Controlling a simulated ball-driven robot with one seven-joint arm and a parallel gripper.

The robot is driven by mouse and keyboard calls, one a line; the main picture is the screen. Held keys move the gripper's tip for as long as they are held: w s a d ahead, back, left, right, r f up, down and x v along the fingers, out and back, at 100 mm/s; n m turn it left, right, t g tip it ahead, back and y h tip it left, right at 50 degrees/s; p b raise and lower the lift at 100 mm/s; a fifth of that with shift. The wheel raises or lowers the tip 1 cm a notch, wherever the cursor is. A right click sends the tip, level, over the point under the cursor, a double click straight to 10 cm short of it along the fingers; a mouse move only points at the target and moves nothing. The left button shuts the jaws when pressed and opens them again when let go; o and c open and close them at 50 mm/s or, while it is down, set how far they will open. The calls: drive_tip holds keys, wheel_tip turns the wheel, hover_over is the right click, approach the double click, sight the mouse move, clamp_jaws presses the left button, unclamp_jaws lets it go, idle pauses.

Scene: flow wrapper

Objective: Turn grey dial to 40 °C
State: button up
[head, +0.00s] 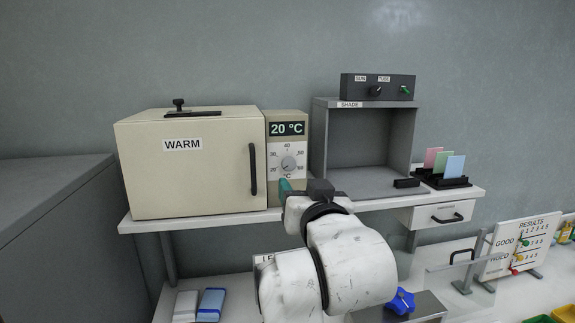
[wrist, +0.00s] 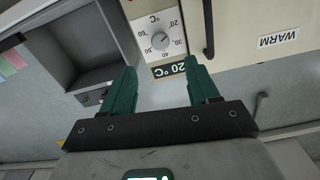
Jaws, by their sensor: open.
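The grey dial (head: 288,163) is on the white scale panel of the WARM oven (head: 190,165), right of its door. The scale is marked from 20 to 60 °C, with 40 at the top. The display (head: 287,129) above it reads 20 °C. In the wrist view the picture is upside down; the dial (wrist: 160,41) and the display (wrist: 168,69) show between and beyond my fingers. My gripper (wrist: 160,64) is open and empty, its green fingers apart and not touching the dial. In the head view my gripper (head: 286,186) is just below the dial, one finger mostly hidden.
The oven's black door handle (head: 253,169) stands close left of the dial. The grey SHADE box (head: 362,140) stands close on the right. Coloured cards (head: 445,163) sit in a black rack farther right. Below the shelf are a blue knob (head: 402,301) and a drawer (head: 440,215).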

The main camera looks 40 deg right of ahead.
sight(289, 168)
drive_tip(key=p+x, duration=0.2)
drive_tip(key=x, duration=0.8)
drive_tip(key=shift+w+d+p, duration=0.3)
drive_tip(key=shift+p, duration=0.1)
drive_tip(key=c, duration=1)
drive_tip(key=shift+c, duration=0.2)
drive_tip(key=shift+f+m+b, duration=0.1)
drive_tip(key=shift+m+b, duration=0.2)
